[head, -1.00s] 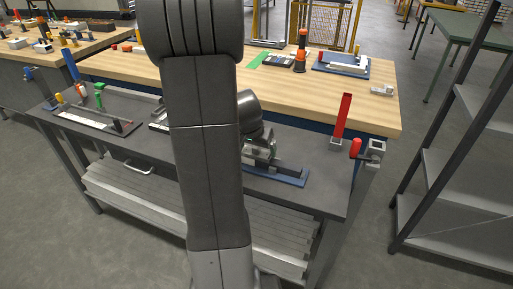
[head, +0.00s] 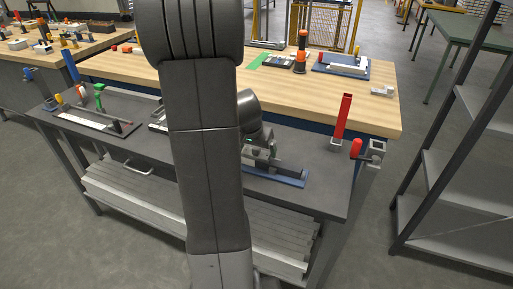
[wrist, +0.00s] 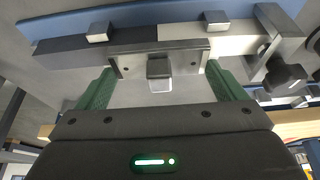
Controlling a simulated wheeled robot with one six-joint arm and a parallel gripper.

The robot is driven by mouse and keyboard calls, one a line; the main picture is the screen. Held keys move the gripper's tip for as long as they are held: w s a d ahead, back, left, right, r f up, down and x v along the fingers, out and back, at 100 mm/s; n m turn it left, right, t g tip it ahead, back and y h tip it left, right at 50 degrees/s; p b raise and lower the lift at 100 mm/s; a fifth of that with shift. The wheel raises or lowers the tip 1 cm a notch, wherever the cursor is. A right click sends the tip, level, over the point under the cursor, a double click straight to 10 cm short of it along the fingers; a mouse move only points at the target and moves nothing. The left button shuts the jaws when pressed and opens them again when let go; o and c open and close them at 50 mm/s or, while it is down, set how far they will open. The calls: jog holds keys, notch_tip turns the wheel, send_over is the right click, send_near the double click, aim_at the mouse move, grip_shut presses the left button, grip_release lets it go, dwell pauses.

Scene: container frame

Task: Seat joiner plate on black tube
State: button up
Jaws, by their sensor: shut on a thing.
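In the wrist view, the green fingers of my gripper (wrist: 160,72) are shut on the ends of a grey joiner plate (wrist: 190,60) with small holes and a small pale block at its middle. Beyond the plate lies the black tube (wrist: 70,55), in line with a pale grey tube (wrist: 235,30). The plate overlaps the place where the two tubes meet; I cannot tell whether it touches them. In the head view, the black tube (head: 289,170) lies on a blue base (head: 290,181).
The dark bench (head: 325,190) has bare space right of the blue base. Small metal blocks (wrist: 213,16) flank the tubes. A wooden table (head: 200,75) stands behind.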

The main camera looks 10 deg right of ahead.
jog(key=shift+f+b, duration=0.6)
jog(key=shift+b, duration=0.05)
jog(key=o, duration=0.7)
jog(key=shift+o, duration=0.2)
jog(key=shift+r+p, duration=2.35)
jog(key=shift+r, duration=1.2)
jog(key=shift+f, duration=0.15)
notch_tip(320, 180, down, 7)
jog(key=b, duration=0.4)
jog(key=shift+b, duration=0.4)
